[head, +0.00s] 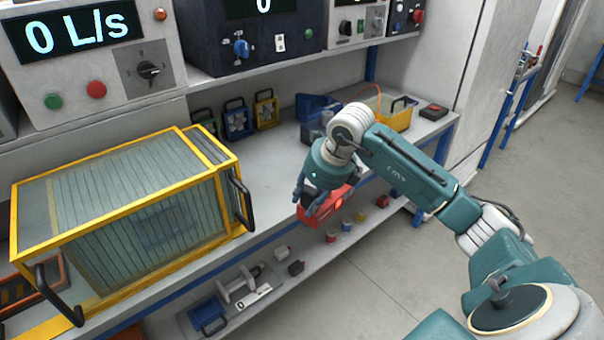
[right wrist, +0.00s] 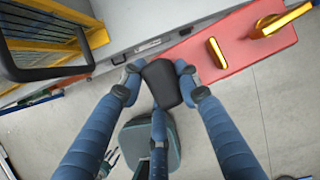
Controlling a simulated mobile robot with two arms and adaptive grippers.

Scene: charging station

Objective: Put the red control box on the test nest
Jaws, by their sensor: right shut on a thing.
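My right gripper (head: 312,208) is shut on a red box (head: 334,203), which I take for the red control box. The box is held in front of the shelf's edge, partly hidden by the fingers. In the right wrist view, the red box (right wrist: 255,47) has two yellow bars on its face. A dark block (right wrist: 161,83) sits between the blue fingertips (right wrist: 158,80) at the box's end. I cannot tell which thing is the test nest. My left gripper is out of view.
A yellow-framed glass case (head: 130,205) with black handles fills the left of the upper shelf. A yellow bin (head: 396,117) and a small dark box with a red top (head: 433,111) stand at its far right. A blue tray (head: 208,313) and several small parts lie on the lower shelf.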

